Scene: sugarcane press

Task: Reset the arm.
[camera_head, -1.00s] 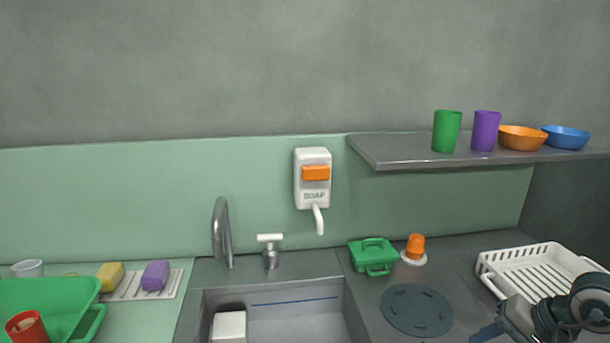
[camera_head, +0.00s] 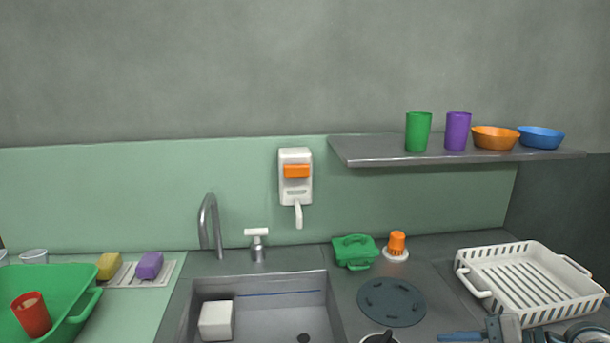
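My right arm shows at the bottom right corner, with its gripper (camera_head: 461,337) low in the picture, pointing left, in front of the white dish rack. A blue finger shows edge-on at the bottom edge. The gap between the fingers cannot be made out, and I see nothing held. My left arm and gripper are out of view.
A white dish rack (camera_head: 530,247) stands beyond my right arm. A dark round plate (camera_head: 391,302), green box (camera_head: 355,251) and orange-topped item (camera_head: 397,244) are right of the sink (camera_head: 262,285). A green tub (camera_head: 85,312) holds a red cup (camera_head: 32,314). A grey shelf (camera_head: 370,150) carries cups and bowls.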

